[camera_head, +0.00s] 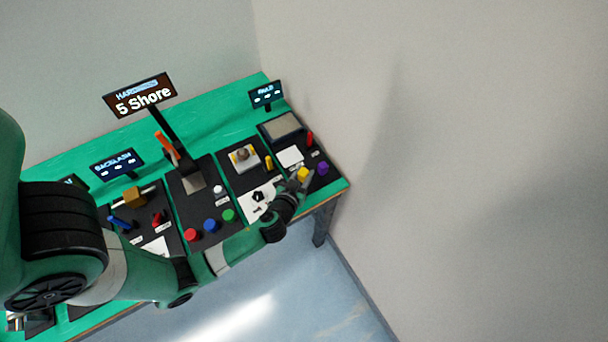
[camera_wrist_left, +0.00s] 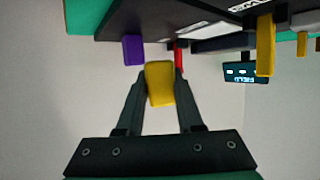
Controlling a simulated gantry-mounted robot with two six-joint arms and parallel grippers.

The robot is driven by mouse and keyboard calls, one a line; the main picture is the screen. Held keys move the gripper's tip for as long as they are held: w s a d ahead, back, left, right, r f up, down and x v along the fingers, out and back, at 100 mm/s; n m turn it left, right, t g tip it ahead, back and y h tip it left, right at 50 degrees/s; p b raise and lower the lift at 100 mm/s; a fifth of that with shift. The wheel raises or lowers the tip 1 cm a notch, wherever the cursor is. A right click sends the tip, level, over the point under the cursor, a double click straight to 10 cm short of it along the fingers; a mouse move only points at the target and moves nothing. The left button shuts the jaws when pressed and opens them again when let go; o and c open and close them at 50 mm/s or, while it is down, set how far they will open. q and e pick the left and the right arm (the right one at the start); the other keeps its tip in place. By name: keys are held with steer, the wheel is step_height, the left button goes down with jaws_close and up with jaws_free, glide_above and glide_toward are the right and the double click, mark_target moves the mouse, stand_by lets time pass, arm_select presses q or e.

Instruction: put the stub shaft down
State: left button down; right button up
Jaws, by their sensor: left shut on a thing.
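My left gripper (camera_head: 300,180) is at the right end of the green bench, over the front of the last black station. It is shut on a yellow block-like piece, the stub shaft (camera_head: 303,174). In the left wrist view the stub shaft (camera_wrist_left: 160,83) sits between the fingertips (camera_wrist_left: 153,95). A purple piece (camera_head: 322,168) stands close to the right of it. I cannot tell whether the stub shaft touches the station surface. My right gripper is not in view.
A red piece (camera_head: 310,138), a white card (camera_head: 290,156) and a grey pad (camera_head: 282,125) are on the same station. Another yellow piece (camera_head: 268,163) stands on the station to the left. Red, blue and green knobs (camera_head: 210,226) lie farther left. A wall is close on the right.

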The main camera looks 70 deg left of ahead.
mark_target(303, 177)
arm_select(q)
steer(key=f+b, duration=0.1)
steer(key=a+f+b, duration=0.1)
steer(key=f, duration=0.1)
steer(key=a+f+b, duration=0.1)
steer(key=shift+w+f+b, duration=0.2)
steer(key=shift+w+b, duration=0.15)
steer(key=shift+b, duration=0.05)
steer(key=shift+d+f, duration=0.15)
steer(key=shift+f, duration=0.05)
steer(key=shift+s+d+r, duration=0.1)
steer(key=shift+s+d, duration=0.05)
steer(key=shift+d, duration=0.1)
steer(key=shift+a, duration=0.1)
steer(key=c, duration=0.5)
jaws_free()
steer(key=shift+c, duration=0.2)
